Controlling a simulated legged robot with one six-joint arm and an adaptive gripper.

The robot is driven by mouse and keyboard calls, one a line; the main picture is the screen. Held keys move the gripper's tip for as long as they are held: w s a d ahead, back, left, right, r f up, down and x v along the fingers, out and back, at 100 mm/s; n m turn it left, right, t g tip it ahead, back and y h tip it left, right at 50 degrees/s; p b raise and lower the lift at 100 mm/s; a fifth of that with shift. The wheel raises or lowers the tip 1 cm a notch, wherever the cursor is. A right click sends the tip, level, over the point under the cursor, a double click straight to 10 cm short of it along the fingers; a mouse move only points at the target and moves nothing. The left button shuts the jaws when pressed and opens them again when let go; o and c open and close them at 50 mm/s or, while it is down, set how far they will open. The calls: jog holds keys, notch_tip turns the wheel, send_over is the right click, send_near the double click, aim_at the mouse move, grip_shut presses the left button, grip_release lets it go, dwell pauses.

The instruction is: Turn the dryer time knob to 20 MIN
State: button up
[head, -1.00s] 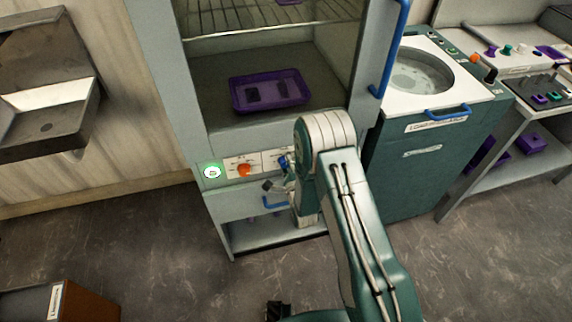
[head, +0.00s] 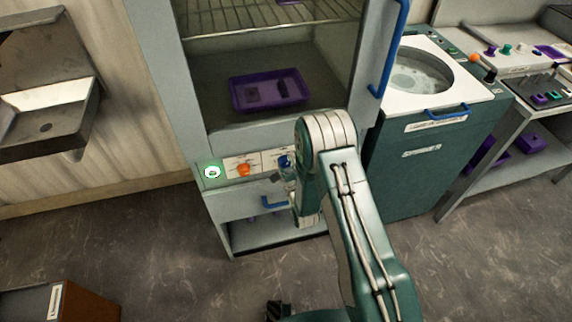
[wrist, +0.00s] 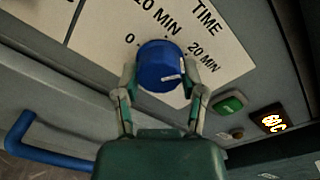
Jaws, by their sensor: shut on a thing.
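The blue time knob (wrist: 160,65) sits on the dryer's pale label plate, with 0, 10 MIN and 20 MIN printed around it. A white mark shows on the knob's right side, toward the 20 MIN label (wrist: 203,58). My gripper (wrist: 158,78) is shut on the knob, one finger on each side. In the head view the knob (head: 285,161) is partly hidden by my gripper and arm. The dryer (head: 225,140) has its upper chamber in view, above the control strip.
An orange knob (head: 243,170) and a lit green button (head: 212,172) are left of the blue knob. A purple tray (head: 238,98) lies in the chamber. A green button (wrist: 229,103), small display (wrist: 270,120) and blue handle (wrist: 22,128) are near my gripper.

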jog(key=shift+s+d+f, duration=0.15)
jog(key=shift+f, duration=0.2)
jog(key=o, duration=1.2)
jog(key=shift+c, duration=0.2)
jog(key=shift+r, duration=0.1)
jog(key=shift+r, duration=0.1)
jog(key=v, duration=1.1)
jog(key=shift+s, duration=0.4)
